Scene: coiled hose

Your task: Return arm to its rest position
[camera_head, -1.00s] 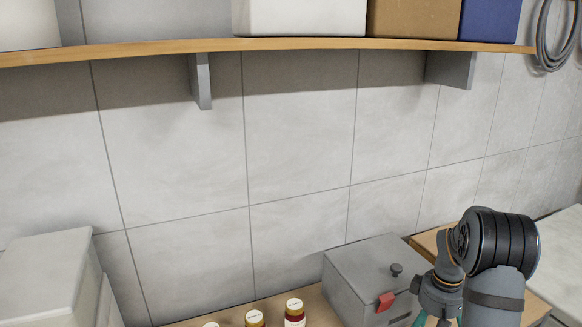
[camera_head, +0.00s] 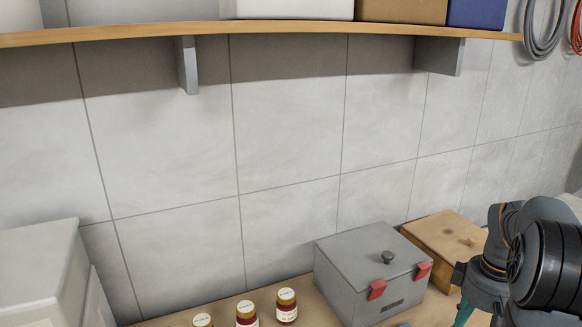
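My arm is at the lower right of the head view. A teal part of my gripper (camera_head: 463,313) shows at the bottom edge, to the right of the grey metal box. The fingertips are cut off by the frame, so I cannot tell whether it is open or shut, or whether it holds anything.
A grey box (camera_head: 350,268) with red latches and a wooden box (camera_head: 438,240) stand by the wall. Several red jars (camera_head: 286,306) stand left of them. A shelf (camera_head: 300,27) runs above. A grey coiled hose (camera_head: 542,32) hangs at the upper right.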

